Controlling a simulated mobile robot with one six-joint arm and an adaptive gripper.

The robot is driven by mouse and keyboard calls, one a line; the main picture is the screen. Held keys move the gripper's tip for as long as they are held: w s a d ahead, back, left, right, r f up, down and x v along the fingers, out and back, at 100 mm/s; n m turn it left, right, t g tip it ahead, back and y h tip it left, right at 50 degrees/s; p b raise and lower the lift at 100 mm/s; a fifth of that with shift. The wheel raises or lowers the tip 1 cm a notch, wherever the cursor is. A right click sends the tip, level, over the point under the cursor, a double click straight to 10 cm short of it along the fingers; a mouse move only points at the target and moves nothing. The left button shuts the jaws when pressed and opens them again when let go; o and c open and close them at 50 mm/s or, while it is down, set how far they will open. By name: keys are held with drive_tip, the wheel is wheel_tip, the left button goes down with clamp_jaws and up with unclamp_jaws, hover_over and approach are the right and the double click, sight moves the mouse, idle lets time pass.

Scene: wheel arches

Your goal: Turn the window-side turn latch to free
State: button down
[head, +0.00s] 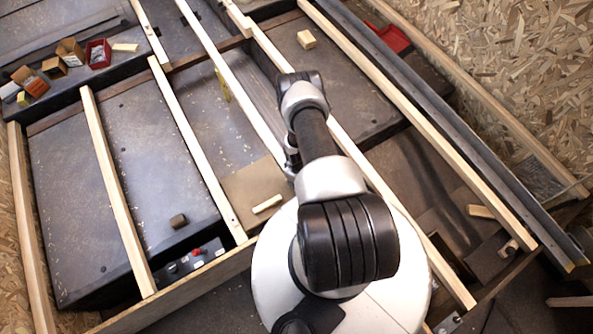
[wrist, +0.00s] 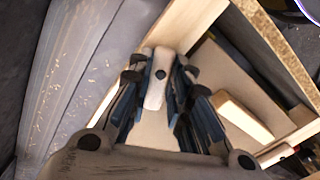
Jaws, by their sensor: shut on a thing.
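A pale turn latch (wrist: 157,92) with a dark round pivot lies between the fingertips of my gripper (wrist: 160,72) in the wrist view. The fingers are closed on it from both sides, and it points lengthwise between them, beside a wooden batten (wrist: 190,28). Below it is a pale surface. In the head view my arm hides the latch and most of the gripper. To the right in the wrist view, a brown panel (wrist: 205,70) carries a pale wooden block (wrist: 245,118); the block also shows in the head view (head: 267,203). I cannot tell the latch's exact angle.
Long wooden battens (head: 119,190) cross the dark floor panels and form raised edges around the gripper. A small dark box with a red knob (head: 197,256) sits lower left. Small open boxes and a red bin (head: 98,53) stand upper left. A loose block (head: 306,39) lies at the top.

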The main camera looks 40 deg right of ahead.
drive_tip(key=m, duration=0.4)
drive_tip(key=shift+m, duration=0.4)
idle(0.4)
drive_tip(key=c, duration=1.5)
unclamp_jaws()
wheel_tip(320, 180, up, 12)
